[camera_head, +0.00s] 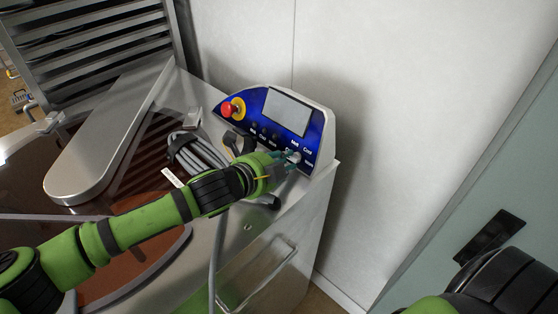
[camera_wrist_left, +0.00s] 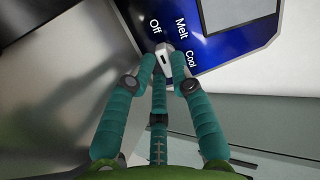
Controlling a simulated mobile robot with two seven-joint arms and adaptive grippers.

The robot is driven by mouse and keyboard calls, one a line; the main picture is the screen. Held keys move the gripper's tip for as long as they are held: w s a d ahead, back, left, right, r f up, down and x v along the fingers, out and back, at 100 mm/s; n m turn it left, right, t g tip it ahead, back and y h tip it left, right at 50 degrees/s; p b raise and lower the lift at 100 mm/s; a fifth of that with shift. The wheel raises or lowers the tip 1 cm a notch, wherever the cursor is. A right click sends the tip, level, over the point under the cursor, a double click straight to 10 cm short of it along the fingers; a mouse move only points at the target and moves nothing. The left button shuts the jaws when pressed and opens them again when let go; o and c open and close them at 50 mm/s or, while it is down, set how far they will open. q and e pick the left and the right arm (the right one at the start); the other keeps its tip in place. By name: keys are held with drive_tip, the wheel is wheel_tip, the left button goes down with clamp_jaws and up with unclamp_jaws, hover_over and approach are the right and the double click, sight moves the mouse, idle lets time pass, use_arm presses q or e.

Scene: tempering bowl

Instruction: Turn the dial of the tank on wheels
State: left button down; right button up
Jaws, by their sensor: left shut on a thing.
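The tank on wheels (camera_head: 262,262) is a metal cabinet with a blue control panel (camera_head: 262,117) on top, against the wall. Its dial (camera_head: 294,157) is a small pale knob at the panel's lower right. In the left wrist view the dial (camera_wrist_left: 165,57) sits among the labels Off, Melt and Cool; I cannot tell which one it points to. My left gripper (camera_head: 287,162) reaches it from the left, and its teal fingers (camera_wrist_left: 164,64) are closed around the knob's sides. My right gripper is out of view.
A red emergency button (camera_head: 229,109) and a grey screen (camera_head: 287,111) are on the panel. A coiled grey cable (camera_head: 197,152) lies left of the panel. A white wall (camera_head: 405,100) stands close behind and to the right.

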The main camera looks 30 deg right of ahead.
use_arm(q)
drive_tip(key=shift+s+d+f, duration=0.2)
drive_tip(key=shift+s+d, duration=0.1)
drive_tip(key=shift+s, duration=0.25)
drive_tip(key=c, duration=1.4)
unclamp_jaws()
drive_tip(key=shift+w+d+f, duration=0.1)
drive_tip(key=shift+d, duration=0.15)
drive_tip(key=shift+w+d+f+g, duration=0.1)
drive_tip(key=shift+w+d+g, duration=0.05)
drive_tip(key=shift+d+g, duration=0.2)
drive_tip(key=shift+w+d, duration=0.1)
drive_tip(key=shift+d, duration=0.2)
drive_tip(key=shift+a, duration=0.1)
drive_tip(key=shift+w+a, duration=0.1)
drive_tip(key=shift+a, duration=0.15)
drive_tip(key=shift+a+r, duration=0.3)
drive_tip(key=shift+a, duration=0.15)
drive_tip(key=v, duration=1.1)
drive_tip(key=shift+s, duration=0.4)
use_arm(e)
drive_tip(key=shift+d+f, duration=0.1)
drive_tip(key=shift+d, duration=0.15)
